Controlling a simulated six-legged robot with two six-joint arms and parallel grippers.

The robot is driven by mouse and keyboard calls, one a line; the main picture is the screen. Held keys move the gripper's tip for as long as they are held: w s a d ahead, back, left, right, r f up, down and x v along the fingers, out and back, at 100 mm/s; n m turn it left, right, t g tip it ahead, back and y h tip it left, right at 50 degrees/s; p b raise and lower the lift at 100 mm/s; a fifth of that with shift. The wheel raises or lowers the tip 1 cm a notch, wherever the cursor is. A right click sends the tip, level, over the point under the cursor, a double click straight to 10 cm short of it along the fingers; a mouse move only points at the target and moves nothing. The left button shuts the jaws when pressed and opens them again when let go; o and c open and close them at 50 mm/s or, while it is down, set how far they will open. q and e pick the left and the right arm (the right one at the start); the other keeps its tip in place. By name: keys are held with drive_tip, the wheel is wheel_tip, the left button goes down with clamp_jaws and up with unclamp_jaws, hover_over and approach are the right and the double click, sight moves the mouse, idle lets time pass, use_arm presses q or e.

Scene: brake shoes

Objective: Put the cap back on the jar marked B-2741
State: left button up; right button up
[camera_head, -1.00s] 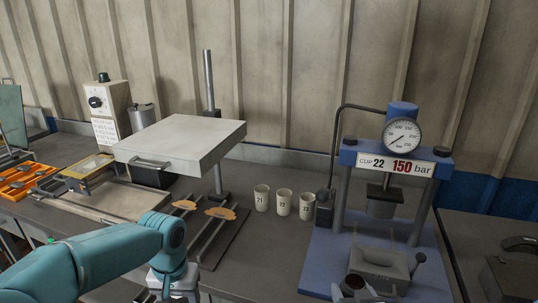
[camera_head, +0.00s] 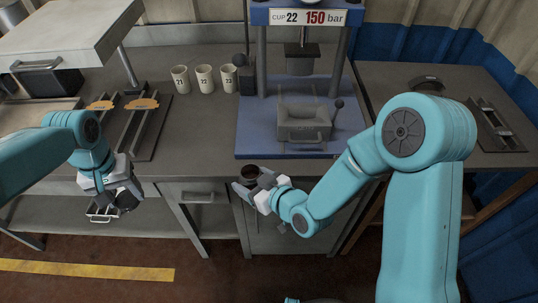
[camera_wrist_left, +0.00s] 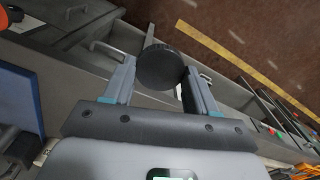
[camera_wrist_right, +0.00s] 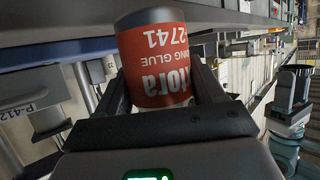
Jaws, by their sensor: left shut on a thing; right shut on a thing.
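My left gripper (camera_head: 122,203) is shut on a round black cap (camera_wrist_left: 161,68), which sits between its fingertips in the left wrist view. It hangs in front of the bench's front edge, at the left of the head view. My right gripper (camera_head: 250,185) is shut on a jar (camera_wrist_right: 158,62) with a red label reading "2741" and "GLUE", upside down in the right wrist view. In the head view the jar's open dark mouth (camera_head: 250,172) faces up, just in front of the bench. The cap and jar are well apart.
A blue press (camera_head: 250,140) with a grey block (camera_head: 303,122) stands behind the jar. Cups marked 21, 22 and 23 (camera_head: 204,78) stand on the bench. Drawers (camera_head: 198,196) lie below. The space between my grippers is clear.

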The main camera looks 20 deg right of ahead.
drive_tip(key=s+a+f+n+g+y, duration=0.1)
drive_tip(key=s+a+f+n+y, duration=0.1)
drive_tip(key=a, duration=0.3)
drive_tip(key=shift+s+a+f+n+g+y, duration=0.3)
drive_tip(key=shift+f+n+y, duration=0.1)
drive_tip(key=shift+f+y, duration=0.1)
use_arm(q)
drive_tip(key=shift+s+n, duration=0.1)
drive_tip(key=shift+n, duration=0.6)
drive_tip(key=n, duration=0.3)
drive_tip(key=shift+r, duration=0.3)
drive_tip(key=s+d+r+n, duration=0.1)
drive_tip(key=d, duration=1)
drive_tip(key=s+d+r, duration=0.2)
drive_tip(key=d, duration=1)
drive_tip(key=shift+s+d+n, duration=0.15)
drive_tip(key=shift+d+n, duration=0.15)
drive_tip(key=shift+n, duration=0.1)
